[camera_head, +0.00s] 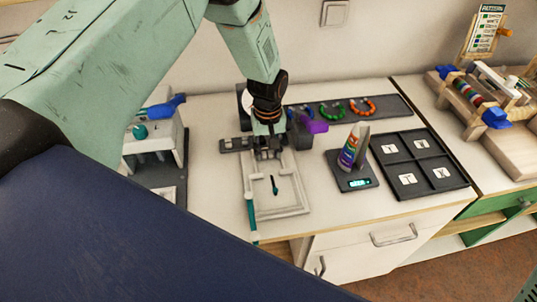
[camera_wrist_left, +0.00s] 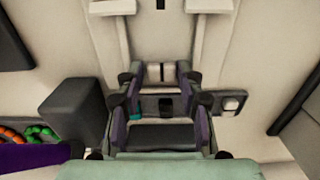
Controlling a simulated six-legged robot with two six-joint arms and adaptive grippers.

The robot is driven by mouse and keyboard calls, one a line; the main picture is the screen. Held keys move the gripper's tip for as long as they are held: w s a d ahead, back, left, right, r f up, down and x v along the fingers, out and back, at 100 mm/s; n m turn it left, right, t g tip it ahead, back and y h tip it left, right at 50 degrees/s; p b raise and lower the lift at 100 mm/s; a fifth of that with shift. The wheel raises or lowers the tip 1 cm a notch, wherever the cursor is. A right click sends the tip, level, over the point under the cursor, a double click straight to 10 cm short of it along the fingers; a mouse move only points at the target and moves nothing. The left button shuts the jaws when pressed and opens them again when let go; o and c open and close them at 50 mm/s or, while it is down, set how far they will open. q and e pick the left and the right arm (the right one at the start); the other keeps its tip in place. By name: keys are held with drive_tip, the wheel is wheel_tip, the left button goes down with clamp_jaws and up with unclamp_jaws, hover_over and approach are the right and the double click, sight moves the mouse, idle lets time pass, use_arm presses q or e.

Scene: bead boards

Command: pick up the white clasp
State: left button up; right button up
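My left gripper (camera_head: 268,154) points down over the right end of a dark compartment strip (camera_head: 236,145), at the back of a white framed tray (camera_head: 301,189). In the left wrist view its fingers (camera_wrist_left: 160,78) stand apart. Pale pieces (camera_wrist_left: 160,72) show between them; I cannot tell whether these are the clasp or what lies beneath. A small white piece (camera_wrist_left: 232,103), possibly the white clasp, sits in a compartment of the strip, to the right of the fingers and apart from them. My right gripper is not in view.
A bottle (camera_head: 352,150) stands on a scale (camera_head: 358,184) to the right. Beside it is a dark four-part tray (camera_head: 418,164). A dark board (camera_head: 391,106) with coloured bead rings lies behind. A dark block (camera_wrist_left: 80,110) stands close to the gripper.

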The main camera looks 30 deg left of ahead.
use_arm(q)
drive_tip(key=shift+s+a, duration=0.1)
drive_tip(key=shift+s, duration=0.05)
drive_tip(key=c, duration=0.5)
